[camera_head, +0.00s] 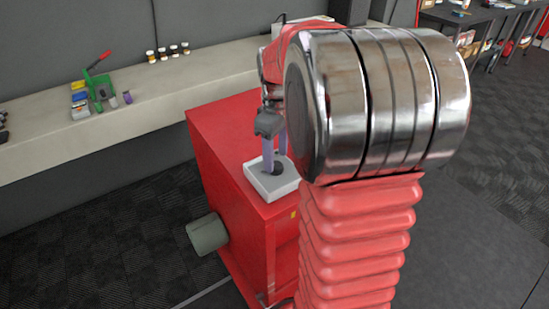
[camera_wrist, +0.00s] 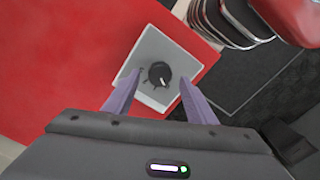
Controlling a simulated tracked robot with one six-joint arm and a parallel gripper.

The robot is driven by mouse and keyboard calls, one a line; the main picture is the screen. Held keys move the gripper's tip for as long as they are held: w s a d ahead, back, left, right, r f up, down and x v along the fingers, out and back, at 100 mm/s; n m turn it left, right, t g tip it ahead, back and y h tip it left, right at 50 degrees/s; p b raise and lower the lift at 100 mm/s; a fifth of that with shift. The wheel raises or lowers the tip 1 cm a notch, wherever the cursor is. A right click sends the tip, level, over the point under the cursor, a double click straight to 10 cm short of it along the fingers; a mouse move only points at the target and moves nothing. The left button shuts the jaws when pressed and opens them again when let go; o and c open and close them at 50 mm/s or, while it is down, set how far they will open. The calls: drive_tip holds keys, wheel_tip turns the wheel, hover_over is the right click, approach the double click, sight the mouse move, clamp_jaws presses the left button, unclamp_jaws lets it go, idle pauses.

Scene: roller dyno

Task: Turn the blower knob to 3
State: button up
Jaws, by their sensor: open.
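The blower knob (camera_wrist: 158,74) is a small dark round knob with a light pointer line, set on a light grey square panel (camera_wrist: 152,48). In the wrist view its line points toward the lower right; I cannot read any numbers. In the head view the knob (camera_head: 277,169) shows on the grey panel (camera_head: 262,187), on top of the red cabinet. My gripper (camera_wrist: 152,86) is open, with its two purple fingers on either side of the near part of the panel, the knob just beyond and between the tips. In the head view my gripper (camera_head: 275,160) is above the panel; whether it touches is unclear.
The red cabinet (camera_head: 225,135) stands before a long pale bench (camera_head: 145,100) with small jars (camera_head: 167,51) and a green tool (camera_head: 100,85). A grey-green cylinder (camera_head: 207,234) sticks out of the cabinet's side. My own arm blocks much of the head view.

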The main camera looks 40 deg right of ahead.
sight(276, 168)
drive_tip(key=shift+f, duration=1.3)
drive_tip(key=shift+c, duration=0.2)
